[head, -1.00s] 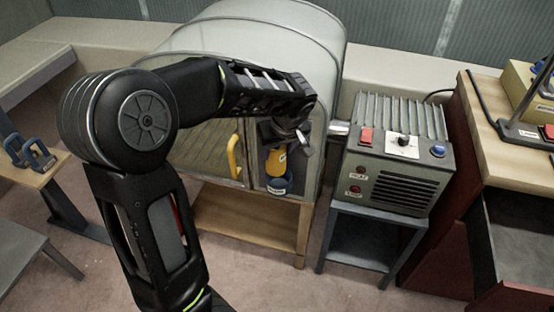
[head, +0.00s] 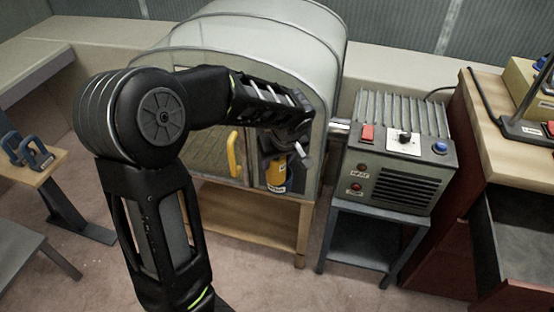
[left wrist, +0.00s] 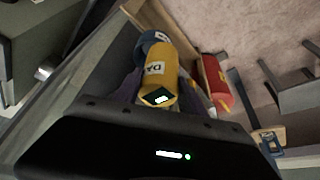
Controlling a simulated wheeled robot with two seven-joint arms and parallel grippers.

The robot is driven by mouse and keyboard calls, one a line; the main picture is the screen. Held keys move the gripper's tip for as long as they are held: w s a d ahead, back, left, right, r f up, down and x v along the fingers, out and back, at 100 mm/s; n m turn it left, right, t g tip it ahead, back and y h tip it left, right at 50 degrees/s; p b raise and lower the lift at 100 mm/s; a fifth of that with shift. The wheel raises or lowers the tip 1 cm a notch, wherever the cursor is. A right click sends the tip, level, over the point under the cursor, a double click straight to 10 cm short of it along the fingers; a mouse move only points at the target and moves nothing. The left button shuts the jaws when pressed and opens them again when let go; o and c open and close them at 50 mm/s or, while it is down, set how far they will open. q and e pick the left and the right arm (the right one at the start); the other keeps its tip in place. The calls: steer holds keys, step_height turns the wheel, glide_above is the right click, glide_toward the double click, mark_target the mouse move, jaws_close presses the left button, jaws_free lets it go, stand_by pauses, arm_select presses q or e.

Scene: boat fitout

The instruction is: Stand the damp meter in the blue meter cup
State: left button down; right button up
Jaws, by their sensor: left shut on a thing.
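The damp meter (head: 276,170) is a yellow body with a dark end. My left gripper (head: 282,152) is shut on it, at the right front opening of the clear-domed cabinet. The meter (left wrist: 158,78) also shows in the left wrist view, with a small lit screen facing the camera. The blue meter cup (head: 278,188) is directly below the meter, and its rim (left wrist: 152,38) shows past the meter's far end in the left wrist view. The meter's lower end overlaps the cup; how deep it sits is hidden. My right gripper is not in view.
The domed cabinet (head: 285,40) has a yellow handle (head: 234,155) left of the cup. A grey heater box (head: 393,165) stands close on the right. Blue clamps (head: 30,152) sit at far left.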

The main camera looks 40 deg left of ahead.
arm_select(q)
steer(key=shift+f, duration=0.15)
steer(key=c, duration=0.7)
jaws_free()
steer(key=shift+r+p, duration=0.8)
steer(key=shift+p, duration=0.1)
steer(key=v, duration=1.1)
steer(key=shift+s+d+r, duration=0.15)
steer(key=shift+d+r, duration=0.05)
steer(key=shift+r, duration=0.1)
